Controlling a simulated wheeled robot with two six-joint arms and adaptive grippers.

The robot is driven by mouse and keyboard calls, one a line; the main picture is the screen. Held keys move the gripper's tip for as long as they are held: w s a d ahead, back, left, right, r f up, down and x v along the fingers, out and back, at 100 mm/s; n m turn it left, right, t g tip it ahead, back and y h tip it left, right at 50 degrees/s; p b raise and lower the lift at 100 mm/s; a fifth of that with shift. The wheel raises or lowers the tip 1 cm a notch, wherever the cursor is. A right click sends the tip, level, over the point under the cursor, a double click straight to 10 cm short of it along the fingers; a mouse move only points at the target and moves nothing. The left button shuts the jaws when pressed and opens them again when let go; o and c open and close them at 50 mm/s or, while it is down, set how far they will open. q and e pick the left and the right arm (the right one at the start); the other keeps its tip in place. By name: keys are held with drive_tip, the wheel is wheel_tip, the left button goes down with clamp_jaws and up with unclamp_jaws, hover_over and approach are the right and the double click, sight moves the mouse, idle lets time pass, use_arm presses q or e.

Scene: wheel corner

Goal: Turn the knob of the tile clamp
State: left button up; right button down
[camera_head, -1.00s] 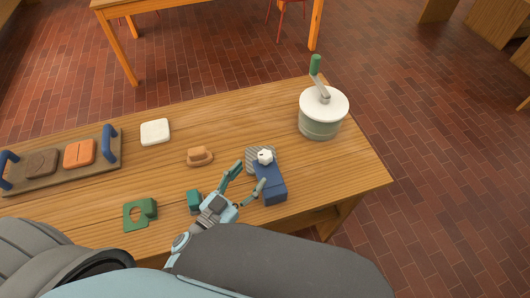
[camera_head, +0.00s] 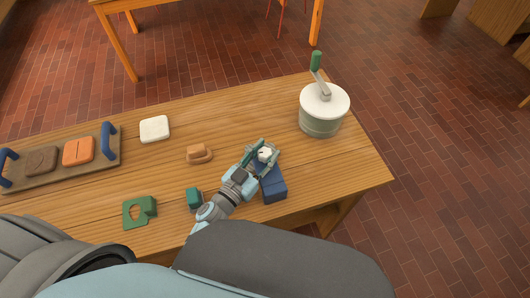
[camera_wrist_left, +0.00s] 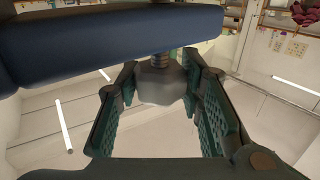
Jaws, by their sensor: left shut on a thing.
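The tile clamp (camera_head: 274,186) is a blue block on the wooden table, right of the middle in the head view. Its knob (camera_head: 265,154) is white and sits at the clamp's far end. My left gripper (camera_head: 262,152) has its two fingers on either side of the knob and is shut on it. In the left wrist view the knob (camera_wrist_left: 162,82) shows as a grey lobed piece on a threaded screw under the dark blue clamp bar (camera_wrist_left: 110,38), between the green finger pads. The striped tile seen earlier is mostly hidden by the gripper. My right gripper is not in view.
A white-topped pot with a green-handled crank (camera_head: 323,108) stands at the table's right. A brown brush-like piece (camera_head: 199,153), a white tile (camera_head: 155,129), green parts (camera_head: 140,211) and a blue-handled tray (camera_head: 98,166) lie leftward. The table's right edge is near the clamp.

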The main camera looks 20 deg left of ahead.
use_arm(q)
drive_tip(key=shift+r+m+g+h+p, duration=0.15)
drive_tip(key=shift+m+g+h+p, duration=0.35)
drive_tip(key=shift+m+h+p, duration=0.4)
drive_tip(key=shift+m+g+h+p, duration=0.3)
drive_tip(key=shift+m+g+h, duration=0.2)
drive_tip(key=shift+h, duration=0.5)
drive_tip(key=shift+w+m+g+h, duration=0.1)
drive_tip(key=shift+m+g+h, duration=0.8)
drive_tip(key=shift+h, duration=0.2)
drive_tip(key=shift+f+m+g+h+b, duration=0.25)
drive_tip(key=shift+m+g+h+b, duration=0.3)
drive_tip(key=shift+m+g+h, duration=0.45)
drive_tip(key=m+g+h+b, duration=0.1)
drive_tip(key=m+g+b, duration=0.1)
drive_tip(key=g+b, duration=0.2)
drive_tip(key=m+g+h+b, duration=0.1)
drive_tip(key=m+g+b, duration=0.2)
drive_tip(key=g+b, duration=0.1)
drive_tip(key=m+g+h+b, duration=0.1)
drive_tip(key=m+g+b, duration=0.2)
drive_tip(key=b, duration=0.3)
drive_tip(key=shift+f+g+h+b, duration=0.1)
drive_tip(key=shift+g+h+b, duration=0.3)
drive_tip(key=shift+g, duration=0.5)
drive_tip(key=shift+r+m+g+b, duration=0.2)
drive_tip(key=shift+m+g+b, duration=0.3)
drive_tip(key=shift+m+b, duration=0.1)
drive_tip(key=shift+r, duration=0.1)
